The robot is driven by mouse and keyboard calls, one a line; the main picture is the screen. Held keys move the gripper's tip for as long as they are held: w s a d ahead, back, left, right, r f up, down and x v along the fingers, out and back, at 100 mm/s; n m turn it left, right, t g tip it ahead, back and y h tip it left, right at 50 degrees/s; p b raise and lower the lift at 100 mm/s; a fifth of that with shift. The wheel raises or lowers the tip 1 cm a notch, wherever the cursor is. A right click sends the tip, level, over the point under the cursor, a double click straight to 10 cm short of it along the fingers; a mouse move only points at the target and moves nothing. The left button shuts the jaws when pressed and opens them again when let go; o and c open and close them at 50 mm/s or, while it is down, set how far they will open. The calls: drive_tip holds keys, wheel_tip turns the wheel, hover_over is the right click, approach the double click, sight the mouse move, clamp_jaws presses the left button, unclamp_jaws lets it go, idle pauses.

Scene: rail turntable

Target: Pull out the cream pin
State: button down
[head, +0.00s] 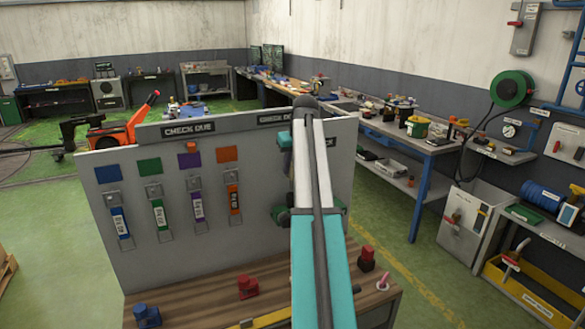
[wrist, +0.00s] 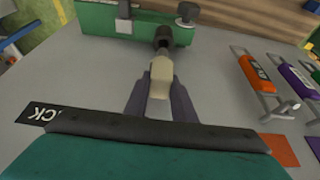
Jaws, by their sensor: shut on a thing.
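The cream pin (wrist: 160,76) is between the two grey-purple fingers of my gripper (wrist: 160,95) in the wrist view, and the gripper is shut on it. The pin's far end meets a dark round collar (wrist: 163,42) on the green block (wrist: 138,22). How deep the pin sits in it cannot be told. In the head view my arm covers the pin and my fingers.
The panel carries blue, green, purple and orange tagged latches (head: 233,197) on the left. A wooden bench top (head: 200,300) below holds a blue piece (head: 147,316) and red pieces (head: 247,287). A long blue workbench (head: 420,147) stands at the right, with green floor between.

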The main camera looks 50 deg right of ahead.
drive_tip(key=shift+r, duration=0.4)
drive_tip(key=shift+r+p, duration=1.5)
drive_tip(key=shift+r, duration=0.95)
